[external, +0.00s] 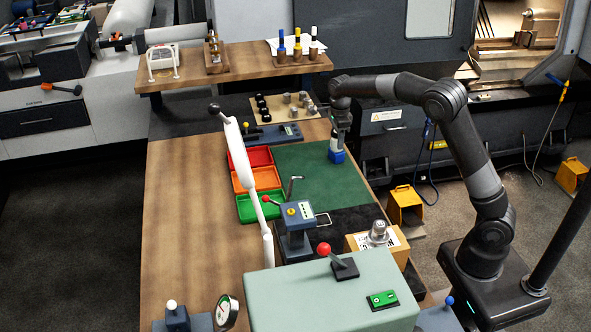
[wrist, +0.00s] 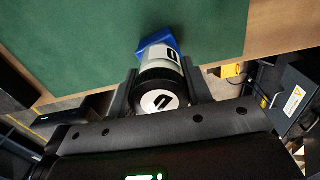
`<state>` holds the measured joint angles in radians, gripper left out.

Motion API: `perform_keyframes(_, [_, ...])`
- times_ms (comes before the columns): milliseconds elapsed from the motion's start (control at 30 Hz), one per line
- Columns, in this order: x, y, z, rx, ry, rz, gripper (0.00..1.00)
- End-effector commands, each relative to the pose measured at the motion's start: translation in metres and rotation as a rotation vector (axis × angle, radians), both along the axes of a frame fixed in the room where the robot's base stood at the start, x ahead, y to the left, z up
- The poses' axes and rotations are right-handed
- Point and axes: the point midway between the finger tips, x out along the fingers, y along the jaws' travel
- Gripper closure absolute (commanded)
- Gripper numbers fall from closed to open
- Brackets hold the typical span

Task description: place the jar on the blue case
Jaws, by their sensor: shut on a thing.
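My gripper (external: 338,132) points down over the right part of the green mat (external: 302,165). It is shut on the jar (external: 334,143), which is pale with a black lid. In the wrist view the jar (wrist: 163,70) sits between the two fingers (wrist: 163,92), its lid with a white mark facing the camera. The blue case (external: 337,157) is directly below the jar on the mat. In the wrist view part of the blue case (wrist: 155,42) shows beyond the jar's far end. I cannot tell whether jar and case touch.
Red, orange and green trays (external: 243,179) lie left of the mat. A grey device with a red-knobbed lever (external: 294,222) stands at the near side. A board with several metal parts (external: 285,108) lies behind the mat. The mat's middle is clear.

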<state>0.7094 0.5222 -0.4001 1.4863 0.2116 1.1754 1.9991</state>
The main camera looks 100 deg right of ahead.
Motion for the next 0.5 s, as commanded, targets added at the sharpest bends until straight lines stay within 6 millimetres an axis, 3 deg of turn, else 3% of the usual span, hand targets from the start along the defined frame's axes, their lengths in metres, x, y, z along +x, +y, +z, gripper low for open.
perform_keyframes(267, [0.0, -0.0001, -0.0018, 0.0, 0.0, 0.0, 0.79])
perform_keyframes(300, [-0.0001, -0.0001, -0.0027, 0.0, 0.0, 0.0, 0.54])
perform_keyframes(500, [-0.0001, -0.0002, -0.0021, 0.0, 0.0, 0.0, 0.38])
